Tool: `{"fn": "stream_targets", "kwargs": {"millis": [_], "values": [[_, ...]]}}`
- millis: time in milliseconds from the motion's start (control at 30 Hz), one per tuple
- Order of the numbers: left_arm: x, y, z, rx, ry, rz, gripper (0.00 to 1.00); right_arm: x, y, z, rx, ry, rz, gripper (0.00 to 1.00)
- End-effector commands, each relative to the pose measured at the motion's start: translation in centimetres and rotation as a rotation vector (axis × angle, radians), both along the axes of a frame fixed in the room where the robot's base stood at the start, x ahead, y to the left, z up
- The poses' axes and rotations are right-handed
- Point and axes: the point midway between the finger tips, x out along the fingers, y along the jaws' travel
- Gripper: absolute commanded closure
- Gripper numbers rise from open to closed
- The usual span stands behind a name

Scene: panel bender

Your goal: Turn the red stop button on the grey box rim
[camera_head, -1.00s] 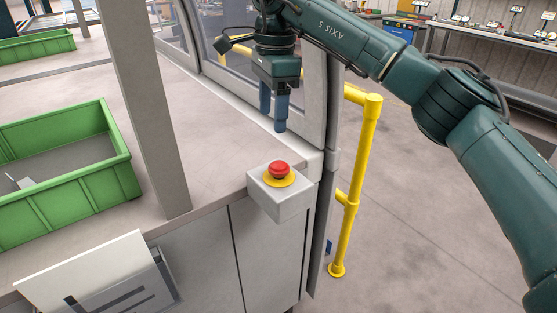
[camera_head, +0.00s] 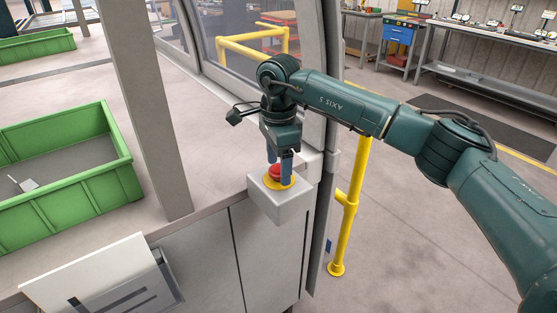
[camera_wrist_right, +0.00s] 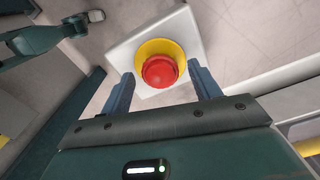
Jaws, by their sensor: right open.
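The red stop button (camera_head: 274,171) sits on a yellow ring on top of the grey box (camera_head: 281,204) at the counter's corner. My right gripper (camera_head: 279,176) points down over it, with a blue finger on either side in the head view, one partly covering the button. In the right wrist view the red button (camera_wrist_right: 160,71) shows between the two open fingers of the right gripper (camera_wrist_right: 162,88), a little beyond their tips. I see no contact between fingers and button. My left gripper is not in view; an arm part at the wrist view's upper left is unclear.
A yellow rail post (camera_head: 350,205) stands right of the box. A white panel (camera_head: 95,275) leans at the lower front. Floor at right is open.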

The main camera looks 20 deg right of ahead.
Motion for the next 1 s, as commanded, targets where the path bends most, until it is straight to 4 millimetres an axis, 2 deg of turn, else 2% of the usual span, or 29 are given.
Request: {"fn": "stream_targets", "kwargs": {"millis": [233,800,1000], "values": [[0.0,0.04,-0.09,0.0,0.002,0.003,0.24,0.01,0.0,-0.09,0.0,-0.001,0.0,0.38],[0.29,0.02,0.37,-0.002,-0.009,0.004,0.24,0.01,0.01,-0.03,0.0,-0.001,0.0,0.83],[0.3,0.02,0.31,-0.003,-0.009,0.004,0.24,0.01,0.01,-0.05,0.0,-0.001,-0.017,0.83]]}}
